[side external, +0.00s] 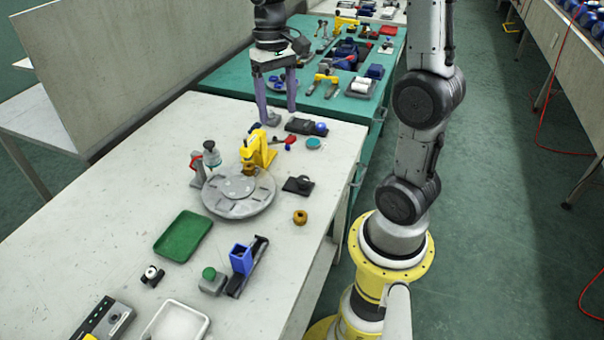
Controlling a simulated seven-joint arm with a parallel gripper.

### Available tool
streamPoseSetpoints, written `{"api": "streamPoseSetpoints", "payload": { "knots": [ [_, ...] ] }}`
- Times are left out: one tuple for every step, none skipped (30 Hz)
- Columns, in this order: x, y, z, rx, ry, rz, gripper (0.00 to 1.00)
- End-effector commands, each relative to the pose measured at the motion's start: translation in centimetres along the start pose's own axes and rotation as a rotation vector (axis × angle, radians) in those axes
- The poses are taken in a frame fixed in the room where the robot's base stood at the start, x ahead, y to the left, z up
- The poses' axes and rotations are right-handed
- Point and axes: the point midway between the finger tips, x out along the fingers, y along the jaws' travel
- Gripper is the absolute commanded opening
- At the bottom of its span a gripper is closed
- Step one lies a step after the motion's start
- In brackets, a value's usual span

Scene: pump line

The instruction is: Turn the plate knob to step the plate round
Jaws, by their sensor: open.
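A round grey plate (236,207) with slots lies flat on the pale table in the side external view. Just right of it sits a small dark block with a round black knob (303,181), which looks like the plate knob. A yellow press-like stand (260,150) rises at the plate's far edge. My gripper (278,116) is open, with its two purple-grey fingers pointing down. It is beyond the plate and the knob, towards the far end of the table, and apart from both.
A grey stand with a red part (197,168) is left of the plate. A dark tray with a blue ball (321,127) lies near my gripper. A green tray (183,236), blue box (241,259) and brass ring (300,217) are nearer. The table's right edge is close to the ring.

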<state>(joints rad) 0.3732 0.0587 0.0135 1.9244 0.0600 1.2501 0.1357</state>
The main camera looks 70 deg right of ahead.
Motion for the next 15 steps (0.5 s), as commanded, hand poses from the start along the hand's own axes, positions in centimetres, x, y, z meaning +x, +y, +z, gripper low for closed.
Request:
{"api": "streamPoseSetpoints", "payload": {
  "knots": [
    [1.3,1.1,-1.5,0.046,-0.052,0.0,0.74],
    [1.9,1.7,-2.2,0.069,-0.076,-0.001,0.74],
    [2.8,2.5,-3.1,0.098,-0.108,-0.003,0.74],
    [3.5,3.0,-3.7,0.118,-0.13,-0.005,0.74],
    [4.2,3.6,-4.2,0.137,-0.151,-0.007,0.74],
    [5.1,4.4,-4.8,0.16,-0.175,-0.01,0.74],
    [5.8,4.9,-5.1,0.175,-0.192,-0.012,0.74],
    [6.4,5.4,-5.4,0.19,-0.207,-0.014,0.74],
    [7.1,6.0,-5.7,0.206,-0.226,-0.016,0.74],
    [7.6,6.4,-5.7,0.218,-0.239,-0.018,0.74],
    [8.1,6.8,-5.7,0.228,-0.252,-0.019,0.74],
    [8.5,7.1,-5.7,0.238,-0.265,-0.021,0.74],
    [8.8,7.4,-5.7,0.245,-0.272,-0.023,0.74],
    [9.0,7.6,-5.7,0.251,-0.278,-0.024,0.74],
    [9.1,7.8,-5.6,0.256,-0.279,-0.025,0.74]
  ]
}}
